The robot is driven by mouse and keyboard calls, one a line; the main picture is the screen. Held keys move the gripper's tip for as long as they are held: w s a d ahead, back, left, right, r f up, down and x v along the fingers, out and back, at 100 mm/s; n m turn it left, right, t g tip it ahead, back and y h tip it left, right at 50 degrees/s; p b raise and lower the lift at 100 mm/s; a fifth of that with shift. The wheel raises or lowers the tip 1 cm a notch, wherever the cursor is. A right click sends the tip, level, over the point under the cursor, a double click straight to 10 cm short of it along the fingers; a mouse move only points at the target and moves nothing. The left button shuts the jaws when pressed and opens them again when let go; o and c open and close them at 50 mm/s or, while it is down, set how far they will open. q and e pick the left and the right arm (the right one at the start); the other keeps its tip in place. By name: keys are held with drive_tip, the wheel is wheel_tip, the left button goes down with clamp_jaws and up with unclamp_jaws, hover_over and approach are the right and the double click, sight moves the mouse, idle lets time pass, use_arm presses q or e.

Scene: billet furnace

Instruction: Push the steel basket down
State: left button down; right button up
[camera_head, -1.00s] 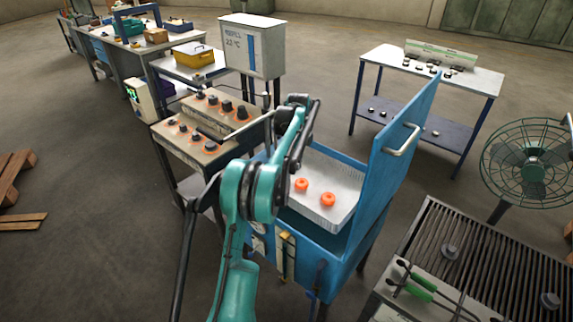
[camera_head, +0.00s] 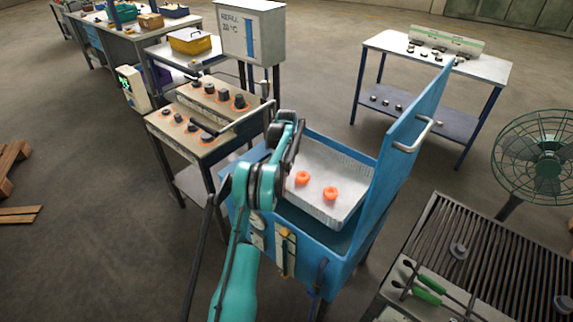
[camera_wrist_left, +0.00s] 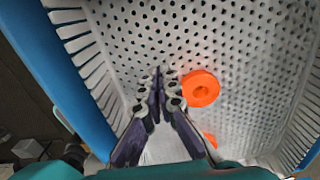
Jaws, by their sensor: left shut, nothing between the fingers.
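The steel basket (camera_head: 348,166) is a pale perforated tray inside a blue box (camera_head: 320,248) with its lid (camera_head: 408,130) standing open. Contact with the floor cannot be told. My right gripper is not in view.
A bench with black knobs (camera_head: 205,120) and a grey bar (camera_head: 247,117) is left of the box. A slatted grill table (camera_head: 490,235) with green-handled tools is at right front. A fan (camera_head: 540,155) and a white-topped table (camera_head: 390,42) stand beyond. Open floor lies left.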

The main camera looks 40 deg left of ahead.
use_arm(q)
drive_tip(key=shift+f+b, duration=0.4)
drive_tip(key=shift+f, duration=1.1)
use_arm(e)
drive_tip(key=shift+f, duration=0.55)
